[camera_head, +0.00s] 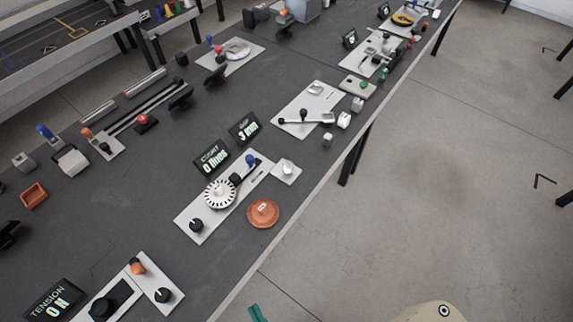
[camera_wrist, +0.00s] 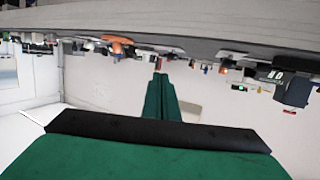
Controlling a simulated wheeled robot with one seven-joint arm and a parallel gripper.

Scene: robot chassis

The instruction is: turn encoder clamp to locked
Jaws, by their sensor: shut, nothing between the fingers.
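The encoder station is a light plate (camera_head: 188,222) in the middle of the head view. It carries a white slotted disc (camera_head: 220,193), a black knob (camera_head: 197,225) near its front left end and a blue-topped lever (camera_head: 250,160) towards its far end. I cannot tell for sure which of these is the clamp. My gripper (camera_wrist: 160,77) is shut and empty, its green fingers together in the wrist view. A green part of it (camera_head: 257,313) shows at the bottom edge of the head view, off the table's edge and apart from the station.
Behind the plate, displays read COUNT 0 (camera_head: 211,159) and GAP 3 mm (camera_head: 244,128). An orange round piece (camera_head: 263,213) and a small white block (camera_head: 286,171) lie beside it. A TENSION display (camera_head: 52,301) reads ON. The floor right of the table is clear.

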